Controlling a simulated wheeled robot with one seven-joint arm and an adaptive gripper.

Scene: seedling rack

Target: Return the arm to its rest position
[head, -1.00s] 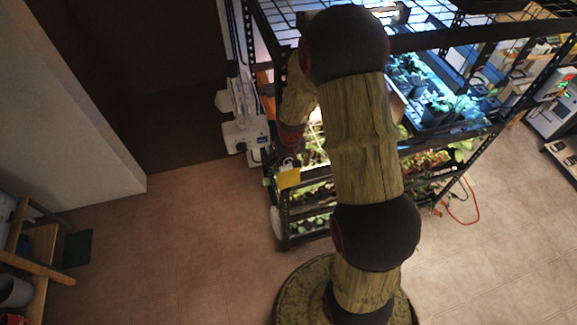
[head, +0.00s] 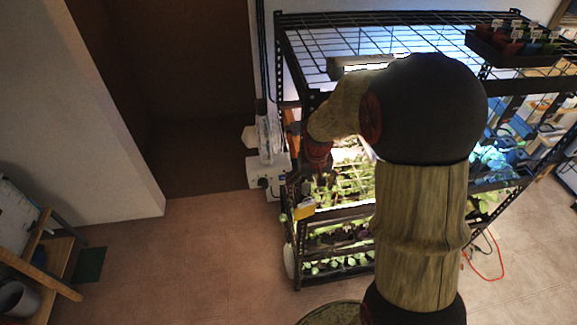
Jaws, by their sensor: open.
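My arm stands large in the head view, with wood-textured links and dark round joints. It rises in front of the seedling rack (head: 345,220), bends at a big dark joint and reaches left. Its far end turns down at a reddish wrist joint in front of the rack's lit left end. The arm hides much of the rack's middle.
Green seedlings (head: 345,185) fill the lit shelves. A tray of labelled pots (head: 510,45) sits on the rack's wire top. A yellow tag (head: 305,208) hangs at the near left corner. A red cable (head: 487,272) lies right. Floor (head: 190,265) at left is clear.

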